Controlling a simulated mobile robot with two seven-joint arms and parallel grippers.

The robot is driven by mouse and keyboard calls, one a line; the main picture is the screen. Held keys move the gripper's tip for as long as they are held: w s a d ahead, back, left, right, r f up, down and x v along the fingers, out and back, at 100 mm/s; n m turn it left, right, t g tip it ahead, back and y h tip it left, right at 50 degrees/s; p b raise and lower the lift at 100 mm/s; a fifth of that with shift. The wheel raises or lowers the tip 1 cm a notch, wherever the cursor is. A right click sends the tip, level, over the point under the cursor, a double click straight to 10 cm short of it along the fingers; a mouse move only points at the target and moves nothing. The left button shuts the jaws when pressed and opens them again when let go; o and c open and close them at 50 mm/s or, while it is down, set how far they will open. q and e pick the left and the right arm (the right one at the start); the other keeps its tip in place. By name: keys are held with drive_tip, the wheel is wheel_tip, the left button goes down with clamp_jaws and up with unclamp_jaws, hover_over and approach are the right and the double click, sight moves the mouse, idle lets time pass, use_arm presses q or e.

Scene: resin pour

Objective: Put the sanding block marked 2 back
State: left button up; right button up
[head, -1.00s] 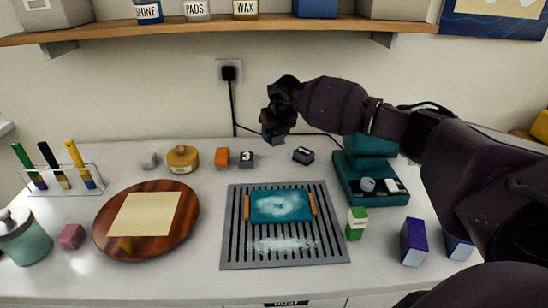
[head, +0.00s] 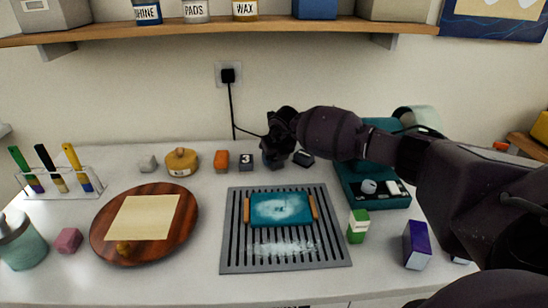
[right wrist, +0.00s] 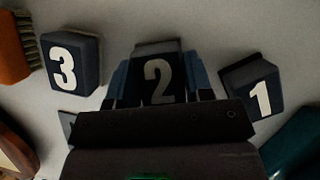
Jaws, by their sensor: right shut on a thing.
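The dark sanding block marked 2 (right wrist: 158,80) is between the fingers of my right gripper (right wrist: 160,88), its number facing the right wrist camera. In the head view my right gripper (head: 274,158) is low at the back of the counter and mostly hides that block. The block marked 3 (head: 246,161) stands to its left, also in the right wrist view (right wrist: 70,64). The block marked 1 (head: 303,158) is to its right, slightly turned (right wrist: 256,86). I cannot tell whether block 2 touches the counter. My left gripper is not in view.
An orange brush (head: 221,159) lies left of block 3. A slatted grey grate (head: 237,250) with a powdery teal tray (head: 270,218) is in front. A teal machine (head: 365,195) stands right, under my right arm. A round wooden board (head: 103,240) is at left.

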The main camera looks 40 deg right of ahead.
drive_tip(key=o, duration=0.9)
drive_tip(key=shift+f, duration=0.1)
drive_tip(key=shift+r, duration=0.35)
drive_tip(key=p+v, duration=0.2)
drive_tip(key=v, duration=0.9)
drive_tip(key=shift+s+r, duration=0.25)
